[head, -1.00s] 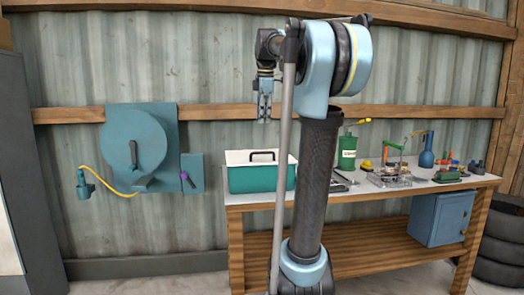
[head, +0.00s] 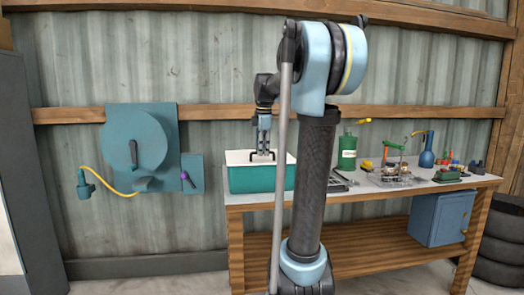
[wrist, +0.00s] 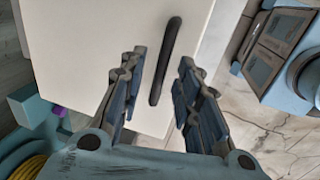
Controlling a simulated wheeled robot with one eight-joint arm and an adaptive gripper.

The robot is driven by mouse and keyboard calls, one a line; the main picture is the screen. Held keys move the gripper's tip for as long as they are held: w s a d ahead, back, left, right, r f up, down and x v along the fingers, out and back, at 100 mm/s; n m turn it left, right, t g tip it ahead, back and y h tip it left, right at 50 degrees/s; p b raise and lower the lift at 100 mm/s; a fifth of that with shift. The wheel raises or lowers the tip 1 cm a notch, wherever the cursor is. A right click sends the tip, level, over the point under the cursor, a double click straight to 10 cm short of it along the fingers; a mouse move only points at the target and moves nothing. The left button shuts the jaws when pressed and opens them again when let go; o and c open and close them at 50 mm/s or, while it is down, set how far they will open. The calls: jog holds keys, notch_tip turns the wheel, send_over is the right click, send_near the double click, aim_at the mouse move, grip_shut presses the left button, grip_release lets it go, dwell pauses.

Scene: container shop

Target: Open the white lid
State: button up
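The white lid (head: 238,157) sits shut on the teal box (head: 265,179) at the left end of the workbench. Its black handle (wrist: 166,60) stands up from the lid and also shows in the head view. My gripper (head: 262,150) points down just above the handle. In the wrist view my gripper (wrist: 160,70) has its two fingers apart, one on each side of the handle's line, with a clear gap between them. The handle is partly behind the fingers in the head view; I cannot tell whether they touch it.
A teal hose reel (head: 135,145) hangs on the wall at left. The wall is close behind the box.

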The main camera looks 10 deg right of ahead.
grip_shut()
dwell(0.3)
